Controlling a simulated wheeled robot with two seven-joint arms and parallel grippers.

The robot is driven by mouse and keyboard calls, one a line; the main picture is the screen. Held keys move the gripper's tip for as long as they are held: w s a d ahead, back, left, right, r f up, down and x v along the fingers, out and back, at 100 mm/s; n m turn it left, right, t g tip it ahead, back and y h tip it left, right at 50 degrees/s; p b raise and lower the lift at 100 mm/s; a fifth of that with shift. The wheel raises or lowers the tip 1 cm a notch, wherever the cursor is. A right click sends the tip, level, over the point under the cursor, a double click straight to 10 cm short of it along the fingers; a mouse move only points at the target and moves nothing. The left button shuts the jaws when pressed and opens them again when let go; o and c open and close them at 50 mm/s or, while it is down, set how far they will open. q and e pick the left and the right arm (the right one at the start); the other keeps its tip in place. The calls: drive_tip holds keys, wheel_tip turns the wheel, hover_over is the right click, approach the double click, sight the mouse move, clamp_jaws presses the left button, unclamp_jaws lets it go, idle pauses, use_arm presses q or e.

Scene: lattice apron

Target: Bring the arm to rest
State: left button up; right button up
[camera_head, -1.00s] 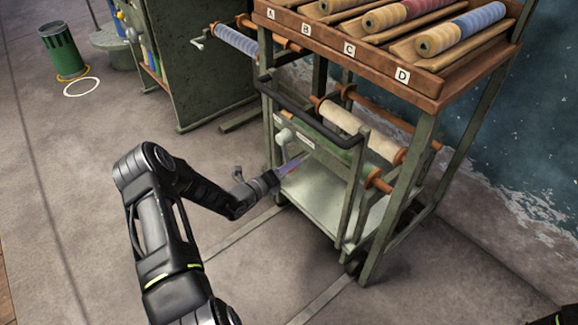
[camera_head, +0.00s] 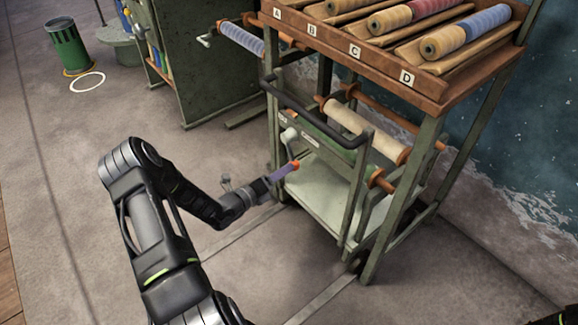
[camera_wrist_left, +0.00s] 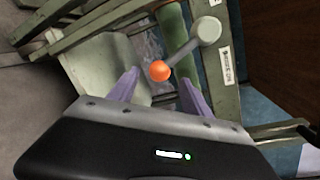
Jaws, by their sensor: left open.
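My left arm (camera_head: 150,215) reaches from the lower left to the cart. My left gripper (camera_head: 284,172) is open, with purple fingers, in front of the cart's near side. In the left wrist view, the gripper's fingertips (camera_wrist_left: 158,84) are spread, with an orange ball knob (camera_wrist_left: 160,70) seen between them, apparently just beyond the tips. The knob joins a pale grey-green crank (camera_wrist_left: 207,31). In the head view the orange knob (camera_head: 295,163) shows at the fingertips, below the crank's pale hub (camera_head: 289,134). My right gripper is not in view.
The green cart (camera_head: 325,205) has a black handle bar and a cream roll (camera_head: 365,131). Above it, a lettered wooden rack (camera_head: 390,75) holds coloured rolls. A green cabinet (camera_head: 205,75) and a green bin (camera_head: 67,46) stand behind. The floor (camera_head: 60,170) at left is clear.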

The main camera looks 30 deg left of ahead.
use_arm(q)
drive_tip(key=shift+v, duration=0.75)
